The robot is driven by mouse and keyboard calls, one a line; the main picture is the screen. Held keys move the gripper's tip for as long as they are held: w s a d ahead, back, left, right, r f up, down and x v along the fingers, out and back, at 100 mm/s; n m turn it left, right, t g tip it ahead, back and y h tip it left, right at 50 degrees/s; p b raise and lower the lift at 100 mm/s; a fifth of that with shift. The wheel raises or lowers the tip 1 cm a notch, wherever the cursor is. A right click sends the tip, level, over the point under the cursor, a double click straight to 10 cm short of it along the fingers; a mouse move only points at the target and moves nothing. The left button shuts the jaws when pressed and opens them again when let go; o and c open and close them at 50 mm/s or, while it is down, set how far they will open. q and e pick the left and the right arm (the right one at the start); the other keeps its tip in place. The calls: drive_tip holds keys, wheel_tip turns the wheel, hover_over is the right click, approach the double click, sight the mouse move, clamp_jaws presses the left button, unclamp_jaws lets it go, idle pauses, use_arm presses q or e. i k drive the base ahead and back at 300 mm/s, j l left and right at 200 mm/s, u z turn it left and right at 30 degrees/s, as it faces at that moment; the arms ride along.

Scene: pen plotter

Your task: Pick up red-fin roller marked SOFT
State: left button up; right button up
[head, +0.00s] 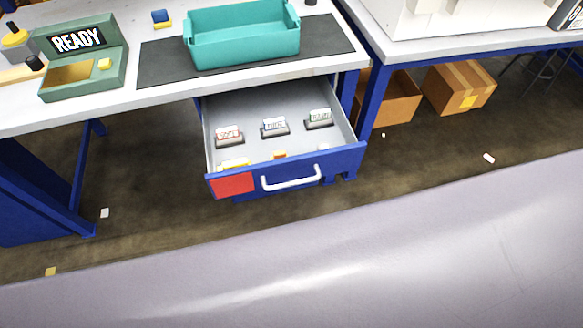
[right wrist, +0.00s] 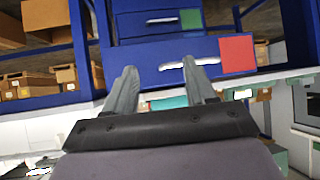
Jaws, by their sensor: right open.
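An open blue drawer (head: 342,160) holds three small pieces in a row, each with a dark base and an upright pale plate. The left piece (head: 229,136) has red markings, the middle one (head: 275,126) blue and the right one (head: 319,118) green. The lettering is too small to read, so I cannot confirm SOFT. The red-marked piece stands upright, with no gripper near it in the head view. My right gripper (right wrist: 159,68) shows only in the right wrist view, open and empty, with blue drawer fronts beyond its fingers. My left gripper is not in view.
Smaller yellow (head: 235,163) and orange (head: 279,155) things lie behind the drawer front, partly hidden. The front has a white handle (head: 291,183) and a red patch (head: 233,183). Above stand a teal tray (head: 244,48) and a READY box (head: 80,82). Cardboard boxes (head: 455,88) stand right.

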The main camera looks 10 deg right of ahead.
sight(230, 137)
drive_tip(key=l+z, duration=0.15)
drive_tip(key=z, duration=0.3)
drive_tip(key=l+z, duration=0.2)
drive_tip(key=z, duration=0.25)
drive_tip(key=l+z, duration=0.2)
drive_tip(key=l, duration=0.2)
drive_tip(key=i+l+z, duration=0.25)
drive_tip(key=i+l, duration=0.1)
drive_tip(key=l, duration=0.35)
drive_tip(key=i+l+z, duration=0.1)
drive_tip(key=l, duration=0.4)
drive_tip(key=i+l, duration=0.1)
drive_tip(key=l, duration=0.35)
drive_tip(key=u, duration=2.3)
